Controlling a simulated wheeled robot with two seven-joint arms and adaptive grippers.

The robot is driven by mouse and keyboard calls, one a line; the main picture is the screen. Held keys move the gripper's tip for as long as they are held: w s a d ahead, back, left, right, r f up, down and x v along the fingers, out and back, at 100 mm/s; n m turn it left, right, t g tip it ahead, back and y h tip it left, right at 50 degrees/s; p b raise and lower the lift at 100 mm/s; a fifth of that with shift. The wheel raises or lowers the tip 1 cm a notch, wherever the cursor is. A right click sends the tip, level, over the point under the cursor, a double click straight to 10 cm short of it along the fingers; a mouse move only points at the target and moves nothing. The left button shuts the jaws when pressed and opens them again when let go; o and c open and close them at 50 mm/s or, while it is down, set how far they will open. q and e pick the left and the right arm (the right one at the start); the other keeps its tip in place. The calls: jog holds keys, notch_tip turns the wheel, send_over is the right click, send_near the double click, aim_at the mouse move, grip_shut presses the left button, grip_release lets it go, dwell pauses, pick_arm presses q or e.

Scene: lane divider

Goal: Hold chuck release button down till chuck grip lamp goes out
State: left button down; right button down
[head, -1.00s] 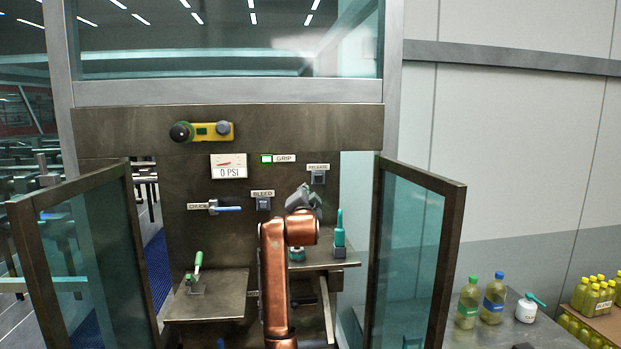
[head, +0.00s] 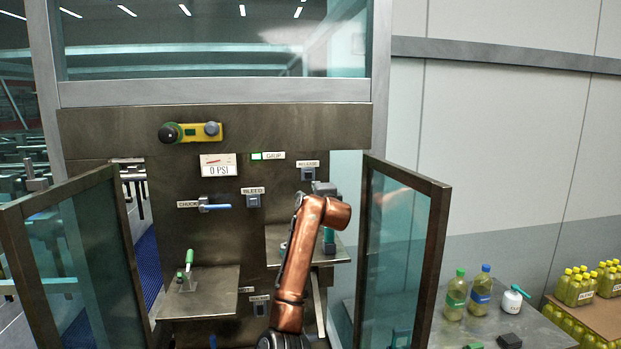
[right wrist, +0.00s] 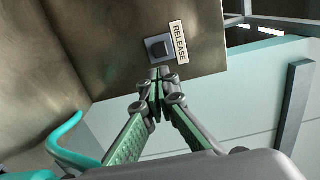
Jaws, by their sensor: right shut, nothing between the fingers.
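The release button (head: 308,174) is a dark square button under its RELEASE label, at the upper right of the brown panel. It also shows in the right wrist view (right wrist: 158,47), beside the label. The grip lamp (head: 256,156) glows pale green beside its GRIP label. My right gripper (head: 325,188) is small and partly hidden by its copper arm in the head view. In the right wrist view its closed, empty fingertips (right wrist: 160,74) sit just below the button; I cannot tell whether they touch it. My left gripper is not in view.
Open glass doors stand at left (head: 75,260) and right (head: 403,260). A shelf (head: 205,300) with a green-handled clamp juts out below.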

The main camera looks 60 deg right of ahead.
jog(key=p, duration=0.6)
send_near(309, 176)
jog(key=x, duration=0.5)
jog(key=shift+w+d+r, duration=0.1)
jog(key=shift+d+r, duration=0.05)
jog(key=shift+r, duration=0.1)
jog(key=shift+p+x, duration=0.7)
jog(key=shift+x, duration=0.1)
jog(key=shift+f, duration=0.15)
